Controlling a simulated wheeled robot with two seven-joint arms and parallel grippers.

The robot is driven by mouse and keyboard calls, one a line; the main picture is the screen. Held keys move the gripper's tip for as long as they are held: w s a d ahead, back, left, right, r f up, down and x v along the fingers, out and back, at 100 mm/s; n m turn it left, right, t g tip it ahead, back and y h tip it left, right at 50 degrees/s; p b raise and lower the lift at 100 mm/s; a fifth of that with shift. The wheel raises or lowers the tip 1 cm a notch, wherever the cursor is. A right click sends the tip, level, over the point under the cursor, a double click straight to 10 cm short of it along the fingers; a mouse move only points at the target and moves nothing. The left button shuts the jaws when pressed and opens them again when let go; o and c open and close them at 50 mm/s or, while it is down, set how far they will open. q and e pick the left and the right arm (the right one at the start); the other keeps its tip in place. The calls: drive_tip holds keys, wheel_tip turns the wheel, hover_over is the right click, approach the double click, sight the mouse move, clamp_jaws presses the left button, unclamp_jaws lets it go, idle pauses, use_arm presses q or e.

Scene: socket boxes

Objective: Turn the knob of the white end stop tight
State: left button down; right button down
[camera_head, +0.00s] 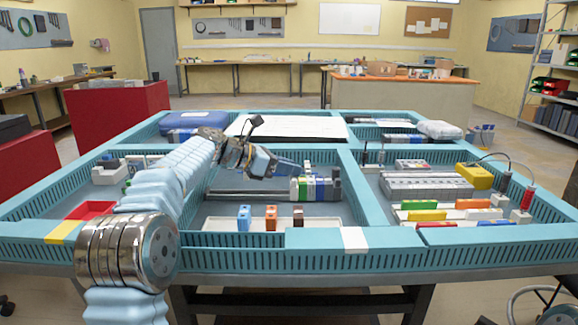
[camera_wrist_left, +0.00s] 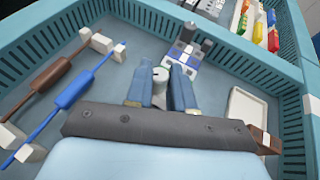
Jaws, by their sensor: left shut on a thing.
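My left gripper (camera_head: 292,168) reaches in from the left over the middle compartment, just above the row of terminal blocks. In the left wrist view its two blue fingers (camera_wrist_left: 160,88) are closed around a small white knob (camera_wrist_left: 160,74), the knob of the white end stop. The white end stop (camera_head: 293,188) stands at the left end of the row on the metal rail (camera_head: 240,193), beside green and blue-grey blocks (camera_head: 318,190). The fingers hide much of the end stop's body. My right gripper is not in view.
A light tray (camera_head: 220,224) with blue, orange and brown blocks lies in front of the rail. Blue compartment walls (camera_head: 355,200) surround the work area. In the left wrist view a brown part (camera_wrist_left: 52,74) and a blue part (camera_wrist_left: 72,90) lie on white holders at the left.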

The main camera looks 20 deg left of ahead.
use_arm(q)
drive_tip(key=shift+w+a+m+g+h, duration=0.1)
drive_tip(key=shift+m+g+h, duration=0.4)
drive_tip(key=shift+m+g, duration=0.15)
drive_tip(key=shift+g, duration=0.25)
drive_tip(key=c, duration=1)
unclamp_jaws()
